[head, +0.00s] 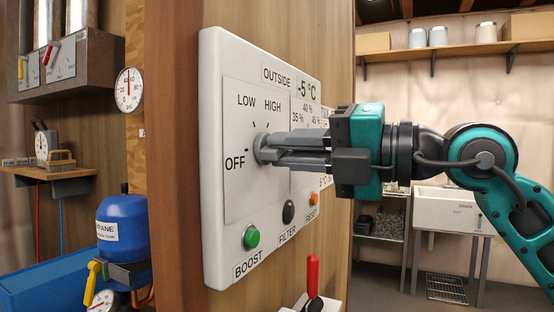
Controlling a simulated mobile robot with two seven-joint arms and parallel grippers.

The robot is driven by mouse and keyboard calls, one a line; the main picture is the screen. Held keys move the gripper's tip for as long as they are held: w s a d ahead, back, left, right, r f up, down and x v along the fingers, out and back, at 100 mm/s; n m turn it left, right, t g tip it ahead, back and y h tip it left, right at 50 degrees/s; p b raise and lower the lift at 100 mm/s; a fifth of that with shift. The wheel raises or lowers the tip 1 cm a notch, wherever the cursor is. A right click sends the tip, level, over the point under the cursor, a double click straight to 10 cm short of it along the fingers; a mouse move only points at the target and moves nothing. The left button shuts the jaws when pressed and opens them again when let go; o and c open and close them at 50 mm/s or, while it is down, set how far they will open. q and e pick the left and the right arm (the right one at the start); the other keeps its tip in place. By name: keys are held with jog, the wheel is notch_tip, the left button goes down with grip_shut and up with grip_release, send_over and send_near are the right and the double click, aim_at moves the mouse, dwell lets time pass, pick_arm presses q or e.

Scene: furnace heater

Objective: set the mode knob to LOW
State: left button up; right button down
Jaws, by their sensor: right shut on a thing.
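The white control panel (213,150) is on the wooden wall in the middle of the head view. Its grey mode knob (262,149) sits at the panel's middle left, with the labels OFF, LOW and HIGH around its left and top. My right gripper (275,147) reaches in from the right and is shut on the knob. The fingers cover much of the knob, so I cannot tell which label its pointer faces. My left gripper is not in view.
Below the knob are a green BOOST button (251,237), a black FILTER button (289,212) and an orange RESET button (313,199). A red-handled lever (313,275) sticks up beneath the panel. A blue tank (124,240) stands at the left.

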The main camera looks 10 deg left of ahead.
dwell(0.3)
jog(key=shift+f+n+b, duration=0.15)
jog(key=shift+n+b, duration=0.35)
jog(key=shift+n, duration=0.6)
jog(key=n, duration=0.2)
jog(key=shift+n+b, duration=0.3)
